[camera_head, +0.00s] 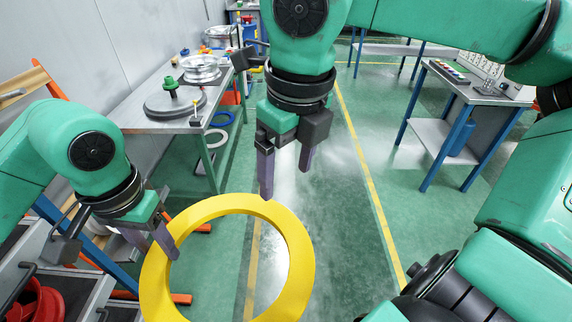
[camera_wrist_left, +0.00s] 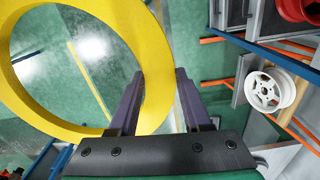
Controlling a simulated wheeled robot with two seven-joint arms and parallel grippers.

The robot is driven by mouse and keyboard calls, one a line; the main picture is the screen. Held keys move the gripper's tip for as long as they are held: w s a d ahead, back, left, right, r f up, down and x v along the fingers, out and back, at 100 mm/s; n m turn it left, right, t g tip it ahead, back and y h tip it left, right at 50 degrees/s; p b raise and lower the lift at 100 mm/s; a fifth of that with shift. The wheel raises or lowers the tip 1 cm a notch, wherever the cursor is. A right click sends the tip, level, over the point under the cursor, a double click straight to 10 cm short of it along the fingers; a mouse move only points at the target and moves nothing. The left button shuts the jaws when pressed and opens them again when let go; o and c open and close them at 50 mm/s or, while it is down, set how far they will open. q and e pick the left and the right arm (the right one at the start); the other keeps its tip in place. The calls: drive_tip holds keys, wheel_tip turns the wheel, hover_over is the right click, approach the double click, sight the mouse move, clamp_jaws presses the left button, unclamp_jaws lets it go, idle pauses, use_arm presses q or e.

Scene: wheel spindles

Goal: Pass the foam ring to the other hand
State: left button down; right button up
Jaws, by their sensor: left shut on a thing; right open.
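The yellow foam ring (camera_head: 301,256) hangs in the air at the bottom centre of the head view, its lower edge cut off. It also fills the left of the left wrist view (camera_wrist_left: 153,60). My left gripper (camera_head: 165,240) is shut on the ring's left rim; in the left wrist view one finger lies on each side of the band (camera_wrist_left: 160,80). My right gripper (camera_head: 286,178) is open and empty, fingers pointing down. Its left finger appears close to the ring's top rim; I cannot tell whether they touch.
A workbench (camera_head: 138,118) with metal wheels and a dark disc stands at the back left. Another table (camera_head: 480,98) with blue legs stands at the right. A cart (camera_head: 68,262) with a red part is at the lower left. Floor between is clear.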

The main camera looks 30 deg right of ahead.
sight(283, 214)
use_arm(q)
drive_tip(key=shift+w+d, duration=0.1)
drive_tip(key=shift+d, duration=0.15)
use_arm(e)
drive_tip(key=f, duration=0.4)
drive_tip(key=w+f, duration=0.1)
drive_tip(key=f, duration=0.6)
drive_tip(key=shift+w+d+f, duration=0.1)
drive_tip(key=shift+w+f, duration=0.25)
drive_tip(key=shift+f, duration=0.05)
clamp_jaws()
use_arm(q)
drive_tip(key=shift+c, duration=1.4)
unclamp_jaws()
